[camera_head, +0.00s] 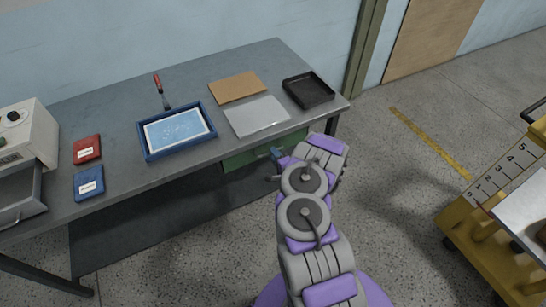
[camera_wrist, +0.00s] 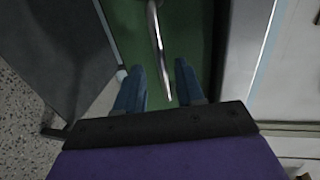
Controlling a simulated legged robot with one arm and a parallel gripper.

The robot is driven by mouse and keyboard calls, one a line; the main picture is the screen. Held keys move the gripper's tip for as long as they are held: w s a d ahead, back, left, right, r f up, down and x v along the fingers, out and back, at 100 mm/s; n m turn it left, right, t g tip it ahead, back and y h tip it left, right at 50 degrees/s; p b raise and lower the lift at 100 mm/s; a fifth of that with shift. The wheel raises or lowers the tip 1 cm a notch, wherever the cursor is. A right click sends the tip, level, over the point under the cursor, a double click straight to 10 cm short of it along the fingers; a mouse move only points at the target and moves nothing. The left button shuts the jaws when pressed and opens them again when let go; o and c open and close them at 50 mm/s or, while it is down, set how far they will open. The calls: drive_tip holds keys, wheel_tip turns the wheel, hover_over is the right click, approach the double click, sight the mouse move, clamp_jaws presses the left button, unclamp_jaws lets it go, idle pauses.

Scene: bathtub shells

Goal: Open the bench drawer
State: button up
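The bench (camera_head: 197,93) has a grey top, and a green drawer (camera_head: 245,158) sits under its front edge toward the right. In the wrist view the green drawer front (camera_wrist: 129,35) fills the upper middle, with a curved metal handle (camera_wrist: 157,42) standing out from it. My gripper (camera_wrist: 160,82) has its two blue fingers apart, with the lower end of the handle showing between their tips. I cannot tell whether they touch it. In the head view my gripper (camera_head: 276,154) is at the drawer front, and my arm hides the drawer's right part. The drawer looks shut.
On the bench top are a blue-framed tray (camera_head: 149,154), a black tray (camera_head: 308,91), a brown sheet (camera_head: 237,87), a clear sheet (camera_head: 257,116), and red (camera_head: 87,149) and blue (camera_head: 89,183) boxes. A yellow cart (camera_head: 462,222) stands at right. Floor between is clear.

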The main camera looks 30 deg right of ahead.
drive_tip(key=shift+w+a, duration=0.5)
drive_tip(key=shift+w, duration=0.3)
drive_tip(key=shift+d+f, duration=0.1)
drive_tip(key=shift+d, duration=0.25)
drive_tip(key=c, duration=0.6)
drive_tip(key=shift+a, duration=0.15)
clamp_jaws()
drive_tip(key=shift+s, duration=0.1)
